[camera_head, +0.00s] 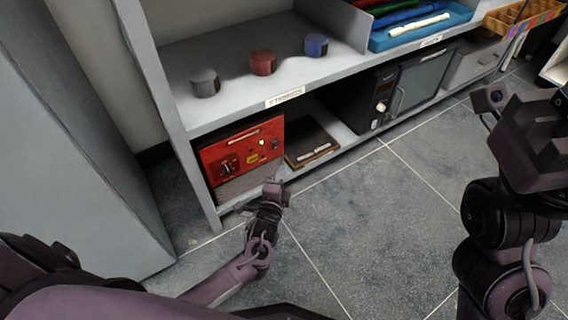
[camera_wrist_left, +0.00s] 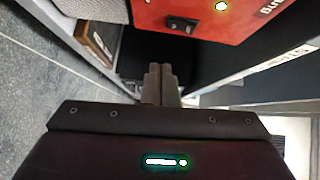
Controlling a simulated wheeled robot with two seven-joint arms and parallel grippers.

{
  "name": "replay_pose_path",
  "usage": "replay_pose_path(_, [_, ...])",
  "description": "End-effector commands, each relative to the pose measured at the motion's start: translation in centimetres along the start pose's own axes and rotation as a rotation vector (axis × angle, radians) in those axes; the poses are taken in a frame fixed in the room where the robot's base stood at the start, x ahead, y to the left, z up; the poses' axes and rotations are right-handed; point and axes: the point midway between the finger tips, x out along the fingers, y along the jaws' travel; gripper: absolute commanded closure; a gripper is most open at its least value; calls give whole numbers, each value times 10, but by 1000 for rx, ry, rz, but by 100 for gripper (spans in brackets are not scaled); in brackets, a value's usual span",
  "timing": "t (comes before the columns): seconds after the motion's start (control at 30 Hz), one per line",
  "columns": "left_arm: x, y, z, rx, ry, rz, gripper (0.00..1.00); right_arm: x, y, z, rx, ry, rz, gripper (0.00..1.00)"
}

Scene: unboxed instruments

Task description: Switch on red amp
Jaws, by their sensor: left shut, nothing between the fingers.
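The red amp (camera_head: 215,155) stands on the bottom shelf at the left, with a red front panel above a grey grille. In the left wrist view its red panel (camera_wrist_left: 255,22) is at the top, with a black rocker switch (camera_wrist_left: 182,25) and a small bright yellowish light (camera_wrist_left: 222,6). My left gripper (camera_head: 275,187) is in front of the amp's lower right side, shut and empty. In the left wrist view its fingertips (camera_wrist_left: 161,72) are together, below the switch in the picture; contact cannot be told. My right arm stands at the right; its finger state is unclear.
A brown open box (camera_head: 325,133) lies right of the amp, then a black microwave-like unit (camera_head: 365,98). Grey, red and blue round items (camera_head: 263,62) sit on the shelf above. A blue tray (camera_head: 385,42) is farther right. The tiled floor (camera_head: 370,215) is clear.

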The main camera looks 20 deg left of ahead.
Motion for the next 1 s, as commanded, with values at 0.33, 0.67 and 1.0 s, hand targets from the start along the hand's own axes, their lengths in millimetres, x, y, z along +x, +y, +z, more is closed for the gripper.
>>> replay_pose_path(0.33, [-57, 6, 0, -1, 1, 3, 100, -9, 8, 6, 5, -61, 38, 54])
replay_pose_path(0.67, [-70, 10, 0, -1, 1, 0, 100, -14, 9, 6, 7, -71, 45, 54])
replay_pose_path(1.0, [-70, 10, 0, -1, 1, 0, 100, -14, 9, 6, 7, -70, 46, 54])
